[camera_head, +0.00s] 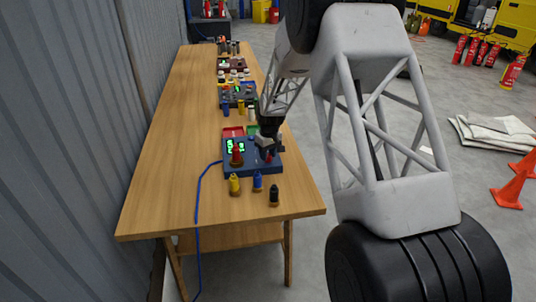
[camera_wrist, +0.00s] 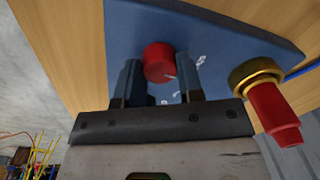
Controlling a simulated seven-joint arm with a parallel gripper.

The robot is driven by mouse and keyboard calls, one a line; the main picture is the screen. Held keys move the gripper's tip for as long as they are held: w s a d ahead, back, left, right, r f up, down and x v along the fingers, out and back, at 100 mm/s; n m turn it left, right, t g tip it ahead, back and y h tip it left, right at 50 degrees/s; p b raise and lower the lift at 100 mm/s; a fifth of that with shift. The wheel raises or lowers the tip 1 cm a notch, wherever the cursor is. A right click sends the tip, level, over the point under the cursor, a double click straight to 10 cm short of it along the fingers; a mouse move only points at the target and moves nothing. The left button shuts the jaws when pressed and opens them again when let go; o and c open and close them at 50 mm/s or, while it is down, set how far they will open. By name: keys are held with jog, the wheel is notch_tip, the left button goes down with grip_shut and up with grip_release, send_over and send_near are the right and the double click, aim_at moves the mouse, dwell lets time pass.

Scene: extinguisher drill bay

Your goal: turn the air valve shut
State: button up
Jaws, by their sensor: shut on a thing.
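A blue box (camera_head: 240,168) with lit green digits stands near the front end of the wooden table. In the wrist view its blue top (camera_wrist: 215,45) carries a round red knob (camera_wrist: 158,62), which looks like the air valve. My gripper (camera_wrist: 160,78) has one dark blue finger on each side of the knob and is shut on it. In the head view my gripper (camera_head: 267,146) is over the right part of the box and covers most of the knob. Any pointer on the knob is not clear.
A red bottle (camera_wrist: 272,108) in a brass collar stands on the box, close to my gripper. Yellow (camera_head: 234,184), blue (camera_head: 257,182) and black (camera_head: 274,195) bottles stand in front. Red and green trays lie behind. A blue hose (camera_head: 197,205) runs off left.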

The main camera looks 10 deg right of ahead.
jog(key=shift+n, duration=0.8)
jog(key=o, duration=0.9)
jog(key=shift+r, duration=0.1)
jog(key=shift+w+d+r, duration=0.1)
jog(key=shift+d+r, duration=0.05)
jog(key=shift+r, duration=3.6)
jog(key=shift+r, duration=0.1)
